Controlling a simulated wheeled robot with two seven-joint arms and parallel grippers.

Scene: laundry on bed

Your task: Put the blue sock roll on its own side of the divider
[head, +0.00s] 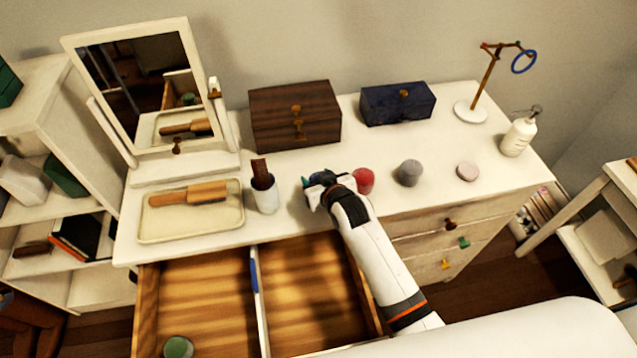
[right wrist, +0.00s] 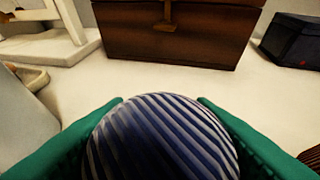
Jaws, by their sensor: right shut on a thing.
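My right gripper (head: 318,185) is over the dresser top, between the white cup and the red roll. In the right wrist view its green fingers are shut on the blue striped sock roll (right wrist: 162,140); in the head view the gripper hides the roll. The open drawer below has a divider (head: 261,315) with a blue strip (head: 254,272) along part of its top. The left compartment (head: 205,300) holds a green roll (head: 178,347) near the front. The visible part of the right compartment (head: 305,290) is empty. My left gripper is not in view.
A white cup (head: 266,197) with a brown item and a tray (head: 160,228) with a brush stand left of the gripper. A red roll (head: 365,179), grey roll (head: 410,172) and pink one (head: 467,171) lie right. A brown box (head: 294,115) and blue box (head: 398,103) stand behind.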

